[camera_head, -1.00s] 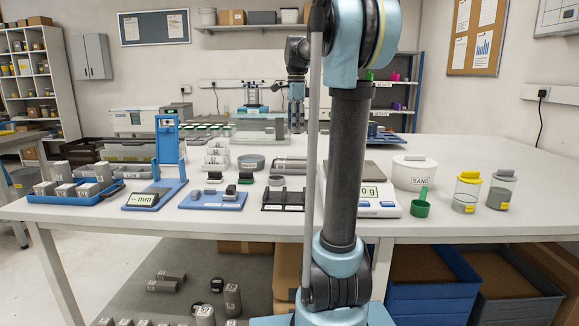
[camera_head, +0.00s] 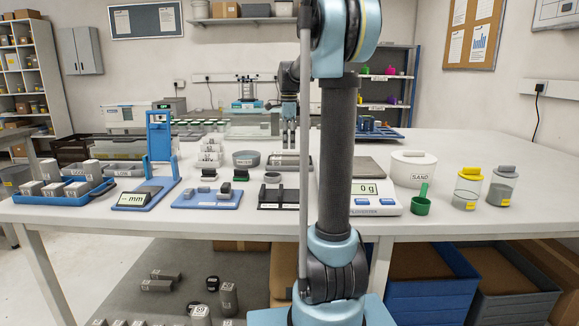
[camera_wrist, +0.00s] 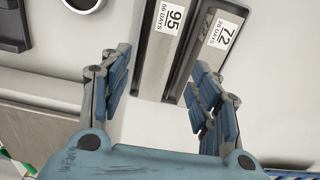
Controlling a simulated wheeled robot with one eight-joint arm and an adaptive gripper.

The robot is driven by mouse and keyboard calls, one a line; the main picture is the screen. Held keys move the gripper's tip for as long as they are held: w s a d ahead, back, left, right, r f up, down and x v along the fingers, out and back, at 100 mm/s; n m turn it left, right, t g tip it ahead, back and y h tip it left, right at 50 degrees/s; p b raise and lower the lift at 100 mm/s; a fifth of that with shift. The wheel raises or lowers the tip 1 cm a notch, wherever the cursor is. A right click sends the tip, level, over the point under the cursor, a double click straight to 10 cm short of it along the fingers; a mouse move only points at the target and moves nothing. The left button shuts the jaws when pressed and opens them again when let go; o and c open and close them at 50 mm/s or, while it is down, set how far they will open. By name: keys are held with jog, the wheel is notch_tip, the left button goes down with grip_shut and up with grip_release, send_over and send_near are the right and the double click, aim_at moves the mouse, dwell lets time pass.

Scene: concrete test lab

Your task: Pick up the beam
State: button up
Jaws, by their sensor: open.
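Two grey concrete beams lie side by side in the wrist view, close together. One beam (camera_wrist: 157,70) has a label reading 95, 56 days, and the other beam (camera_wrist: 188,70) reads 72, 28 days. In the head view, grey beams (camera_head: 287,160) show low on the table behind the front row of equipment; their labels are not readable there. My gripper (camera_wrist: 161,75) is open and empty, its blue-padded fingers spread on either side of the beams' near ends. In the head view my gripper (camera_head: 289,138) hangs just above the beams, partly beside my arm column.
A grey bowl (camera_head: 246,158) stands left of the beams and a flat grey plate (camera_head: 369,166) right. A scale (camera_head: 389,205), black rack (camera_head: 279,197) and blue tray (camera_head: 208,199) stand in front.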

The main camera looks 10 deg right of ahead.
aim_at(290, 158)
jog(key=shift+d+f, duration=0.1)
jog(key=shift+f, duration=3.2)
grip_shut()
